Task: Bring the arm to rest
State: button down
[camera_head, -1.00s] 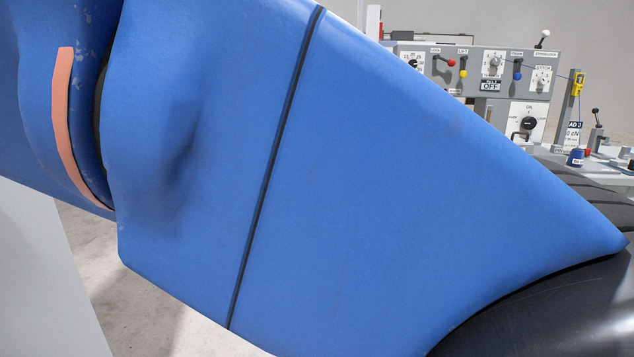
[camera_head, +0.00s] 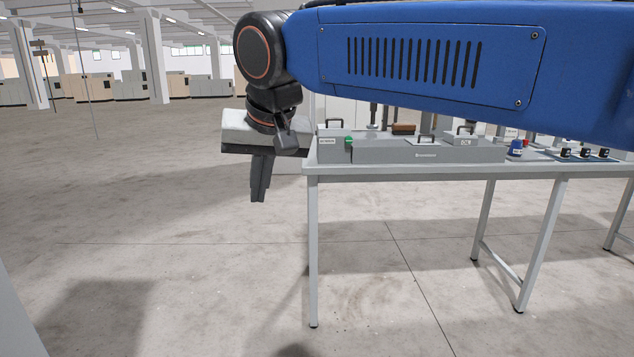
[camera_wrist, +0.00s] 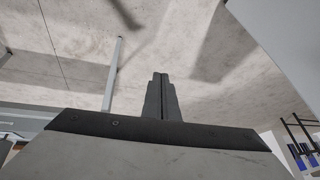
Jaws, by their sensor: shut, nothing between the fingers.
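My arm (camera_head: 430,62) stretches across the upper right of the head view, a blue link with black slots. It ends at a dark wrist joint on the left. Below that, my gripper (camera_head: 259,190) hangs pointing down, just left of the table's left end and apart from it. Its fingers are together and hold nothing. In the wrist view my gripper (camera_wrist: 161,80) also shows shut, with bare floor beyond it.
A long grey table (camera_head: 460,172) stands right of my gripper. It bears a grey box (camera_head: 430,154), a blue spool (camera_head: 516,148) and several dark small items at the right. The concrete floor (camera_head: 150,220) to the left is clear.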

jog(key=s+d+f+m+h, duration=0.1)
jog(key=d+f, duration=0.4)
jog(key=d, duration=0.7)
jog(key=s+d+f, duration=0.1)
jog(key=d+f, duration=0.4)
jog(key=d, duration=0.7)
jog(key=s+d+f+m+h, duration=0.1)
jog(key=s+d+f, duration=1.3)
jog(key=f, duration=0.3)
jog(key=shift+d+m+h, duration=0.4)
jog(key=shift+d, duration=0.5)
jog(key=shift+a, duration=0.15)
